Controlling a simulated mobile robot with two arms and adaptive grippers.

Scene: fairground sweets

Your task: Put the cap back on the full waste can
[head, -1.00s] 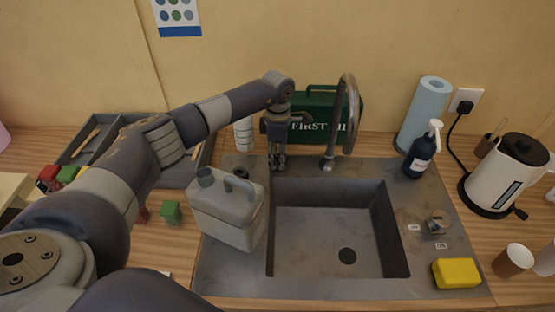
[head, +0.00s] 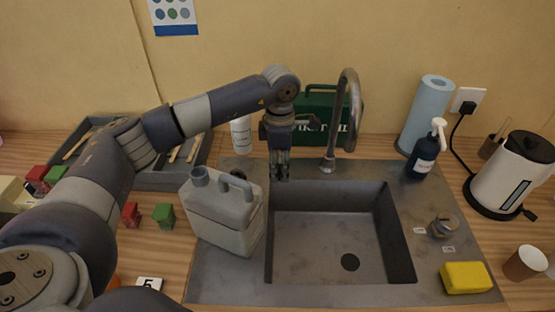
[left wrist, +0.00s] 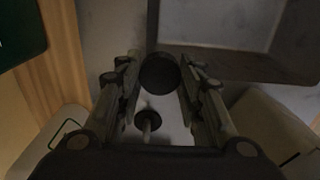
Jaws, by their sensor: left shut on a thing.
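The waste can (head: 222,218) is a grey jerrycan with a handle, upright on the counter left of the sink basin. Its neck (head: 199,177) is at the top left, and I see no black cap on it. My left gripper (head: 280,174) points down above the sink's back left corner, right of the can and apart from it. In the left wrist view its fingers are shut on a round black cap (left wrist: 160,73). The head view does not show the cap clearly. The can's pale side (left wrist: 270,130) shows at the lower right there. My right gripper is not in view.
The tap (head: 345,120) and the green first aid case (head: 322,103) stand close behind the gripper. A white bottle (head: 240,136) stands behind the can. A dark disc with a stem (left wrist: 148,117) lies below the fingers. A yellow sponge (head: 466,277) lies right of the basin (head: 320,235).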

